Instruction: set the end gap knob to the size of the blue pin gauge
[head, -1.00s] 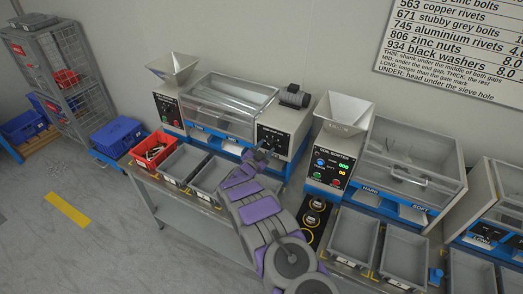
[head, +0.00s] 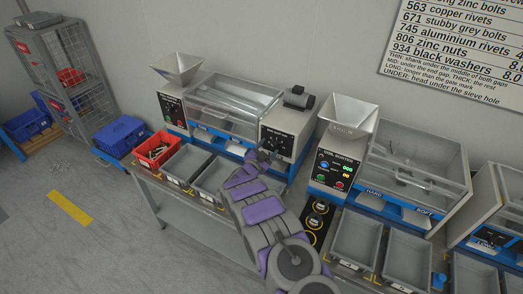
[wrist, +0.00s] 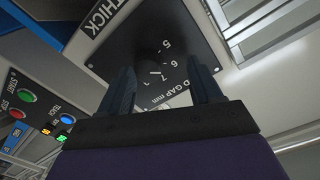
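The end gap panel (wrist: 150,45) is a black plate with white figures, among them 5 and 6, and lettering ending in "GAP mm". It fills the middle of the wrist view; in the head view the panel (head: 279,142) is on the right front of the left machine. The end gap knob is dark on dark and hard to make out; small white marks show between my fingers. My gripper (wrist: 164,76) is open, its two dark fingers apart in front of the panel; in the head view my gripper (head: 263,155) is small. I cannot identify the blue pin gauge.
A coin sorter (head: 334,170) with lit buttons stands right of the panel. A red bin (head: 157,160) and grey trays (head: 186,164) line the bench front. A black plate with yellow rings (head: 318,222) lies beside my arm. A wall chart (head: 455,45) hangs at upper right.

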